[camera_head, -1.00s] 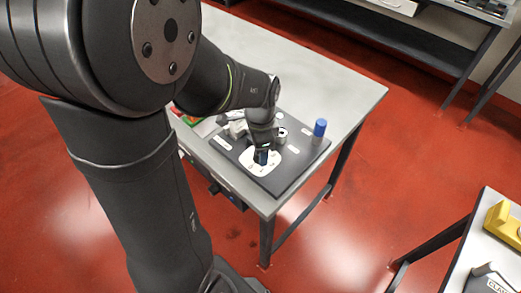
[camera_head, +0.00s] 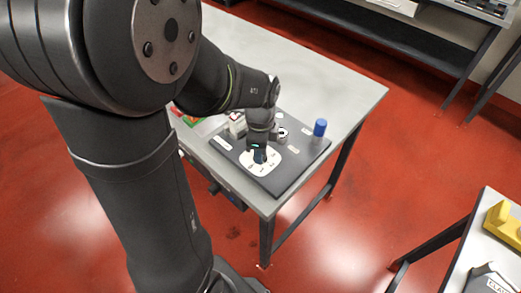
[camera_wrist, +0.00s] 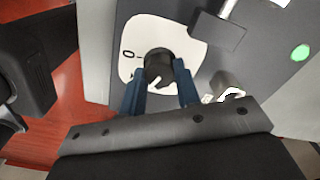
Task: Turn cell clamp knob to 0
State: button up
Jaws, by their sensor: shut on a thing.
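The cell clamp knob (camera_wrist: 158,66) is black and round and stands on a white dial plate (camera_wrist: 187,45) in the wrist view. A "0" with a tick shows on the plate just left of the knob. My gripper (camera_wrist: 160,85) is shut on the knob, with one blue finger on each side of it. In the head view the dial plate (camera_head: 262,167) lies at the near side of a dark panel, and my gripper (camera_head: 261,155) reaches down onto it and hides the knob. The knob's pointer direction cannot be told.
The dark panel (camera_head: 290,172) lies on a grey table (camera_head: 345,82). A blue cylinder (camera_head: 320,127) stands at the panel's right corner, and a metal round part (camera_head: 282,133) is close to my wrist. A green round spot (camera_wrist: 301,52) shows on the panel.

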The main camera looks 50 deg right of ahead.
jog(key=shift+m, duration=0.4)
jog(key=m, duration=0.5)
jog(key=shift+m, duration=0.3)
